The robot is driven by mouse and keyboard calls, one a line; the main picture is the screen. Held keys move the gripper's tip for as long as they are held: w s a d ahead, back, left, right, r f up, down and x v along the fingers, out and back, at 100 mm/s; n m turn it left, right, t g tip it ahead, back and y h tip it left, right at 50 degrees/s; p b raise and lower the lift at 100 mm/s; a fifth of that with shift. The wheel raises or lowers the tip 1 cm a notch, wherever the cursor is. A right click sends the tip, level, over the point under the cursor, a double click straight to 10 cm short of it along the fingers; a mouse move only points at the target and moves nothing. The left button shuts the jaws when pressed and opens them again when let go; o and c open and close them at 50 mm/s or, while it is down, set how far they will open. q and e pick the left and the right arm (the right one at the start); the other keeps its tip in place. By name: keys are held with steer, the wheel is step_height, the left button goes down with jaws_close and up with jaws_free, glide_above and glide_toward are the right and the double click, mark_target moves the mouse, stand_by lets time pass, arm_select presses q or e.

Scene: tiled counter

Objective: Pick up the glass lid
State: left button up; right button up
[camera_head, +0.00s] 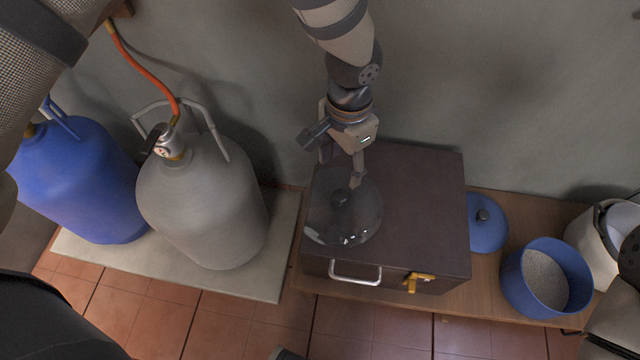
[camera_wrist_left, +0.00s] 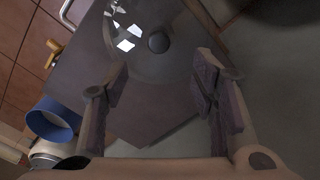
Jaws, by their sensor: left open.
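The glass lid (camera_head: 344,222) is a clear round disc with a dark knob (camera_head: 341,197). It lies on the left part of a dark brown box top (camera_head: 425,205). My left gripper (camera_head: 357,182) is above the lid's far right part, pointing down, close to the knob. In the left wrist view the lid (camera_wrist_left: 130,40) and its knob (camera_wrist_left: 158,42) show ahead of the fingertips, with the two fingers (camera_wrist_left: 160,85) spread and nothing between them. My right gripper is not clearly seen; only part of an arm shows at the right edge.
The box has a metal handle (camera_head: 355,279) and a yellow latch (camera_head: 418,282). A blue pot (camera_head: 515,292) and blue lid (camera_head: 487,236) stand to its right on a wooden board. A grey gas cylinder (camera_head: 205,205) and a blue one (camera_head: 85,185) stand left.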

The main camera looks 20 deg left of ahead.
mark_target(340, 195)
arm_select(q)
step_height(340, 195, down, 12)
steer(key=shift+d+f+b, duration=0.1)
steer(key=shift+d+b, duration=0.05)
steer(key=shift+b, duration=0.85)
jaws_close()
arm_select(e)
steer(key=shift+x, duration=1.05)
